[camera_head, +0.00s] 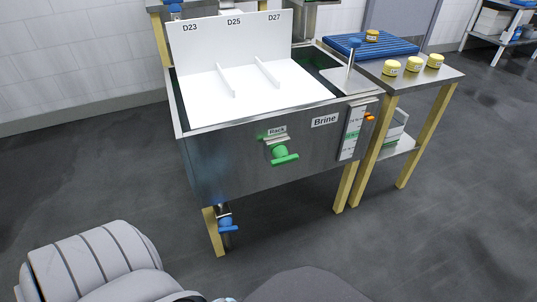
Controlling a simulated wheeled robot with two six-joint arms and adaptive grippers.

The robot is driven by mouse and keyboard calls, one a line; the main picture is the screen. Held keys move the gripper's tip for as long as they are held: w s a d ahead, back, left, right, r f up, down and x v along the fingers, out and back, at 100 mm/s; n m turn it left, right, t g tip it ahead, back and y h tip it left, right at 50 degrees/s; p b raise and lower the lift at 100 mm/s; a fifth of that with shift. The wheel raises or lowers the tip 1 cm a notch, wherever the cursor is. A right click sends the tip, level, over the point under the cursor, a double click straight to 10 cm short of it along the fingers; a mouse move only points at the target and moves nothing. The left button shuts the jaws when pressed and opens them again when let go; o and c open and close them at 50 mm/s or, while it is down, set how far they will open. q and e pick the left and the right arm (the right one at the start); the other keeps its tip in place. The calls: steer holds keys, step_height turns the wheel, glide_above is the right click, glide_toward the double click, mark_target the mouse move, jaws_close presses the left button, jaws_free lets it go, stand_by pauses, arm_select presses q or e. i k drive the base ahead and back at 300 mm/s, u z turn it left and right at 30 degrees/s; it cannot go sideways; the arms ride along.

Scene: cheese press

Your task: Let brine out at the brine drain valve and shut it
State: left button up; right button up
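The brine tank (235,165) is a steel basin labelled "Brine" on its front. Below its lower left edge a pipe carries a valve with a blue handle (228,228), which looks like the brine drain valve. The handle lies roughly sideways; I cannot tell whether the valve is open or shut, and I see no flow from it. A green handle (284,156) sits on the tank front under a "Rack" label. Neither of my grippers is in view; only parts of my own body show at the bottom.
A white divided board (245,85) marked D23, D25 and D27 lies in the tank. A level strip (353,132) with an orange marker is on its right front. A side table (440,73) holds yellow cheeses and a blue rack (385,45). The floor in front is clear.

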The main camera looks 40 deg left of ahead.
mark_target(226, 224)
steer(key=z, duration=0.3)
steer(key=i, duration=0.9)
steer(key=u, duration=1.75)
